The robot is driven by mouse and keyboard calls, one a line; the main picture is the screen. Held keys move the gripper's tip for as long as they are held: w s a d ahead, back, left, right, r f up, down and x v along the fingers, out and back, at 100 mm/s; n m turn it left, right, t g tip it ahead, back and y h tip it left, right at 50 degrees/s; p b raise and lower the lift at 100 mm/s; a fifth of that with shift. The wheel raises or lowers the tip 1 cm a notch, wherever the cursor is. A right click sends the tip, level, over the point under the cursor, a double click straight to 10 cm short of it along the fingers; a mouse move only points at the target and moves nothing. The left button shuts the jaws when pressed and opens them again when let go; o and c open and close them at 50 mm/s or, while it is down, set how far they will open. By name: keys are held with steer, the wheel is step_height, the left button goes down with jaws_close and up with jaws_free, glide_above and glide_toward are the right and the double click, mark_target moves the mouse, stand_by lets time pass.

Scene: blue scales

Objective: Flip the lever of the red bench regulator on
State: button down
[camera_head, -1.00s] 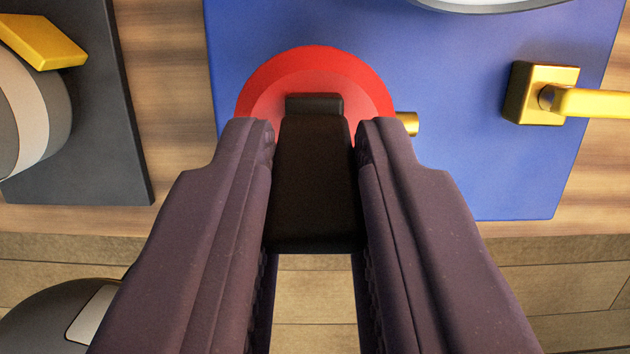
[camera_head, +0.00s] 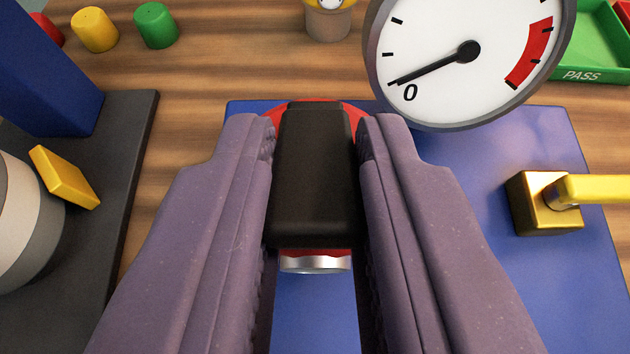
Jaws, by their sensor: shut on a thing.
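The red bench regulator (camera_head: 362,108) is mostly hidden behind my gripper. Parts of its red body show above the fingertips, and a strip of red with a silver ring (camera_head: 316,263) shows below. Its black lever (camera_head: 313,180) lies between my two purple fingers. My gripper (camera_head: 316,150) is shut on the lever, one finger against each side. The gauge (camera_head: 455,55) at upper right has its needle near the 0 mark, away from the red zone.
A blue base plate (camera_head: 470,260) lies under the regulator. A brass block with a yellow handle (camera_head: 545,200) stands at right. A dark plate (camera_head: 125,150) with a round grey part and yellow tab is at left. A green PASS tray (camera_head: 598,76) and coloured pegs (camera_head: 156,26) sit behind.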

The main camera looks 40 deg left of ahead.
steer(key=shift+s+d+f+t+y, duration=0.1)
steer(key=shift+f+t+y, duration=0.45)
steer(key=shift+t, duration=0.25)
steer(key=shift+r, duration=0.1)
steer(key=c, duration=1)
jaws_free()
steer(key=shift+o, duration=0.2)
steer(key=p+v, duration=0.1)
steer(key=v, duration=0.7)
steer(key=shift+p, duration=0.35)
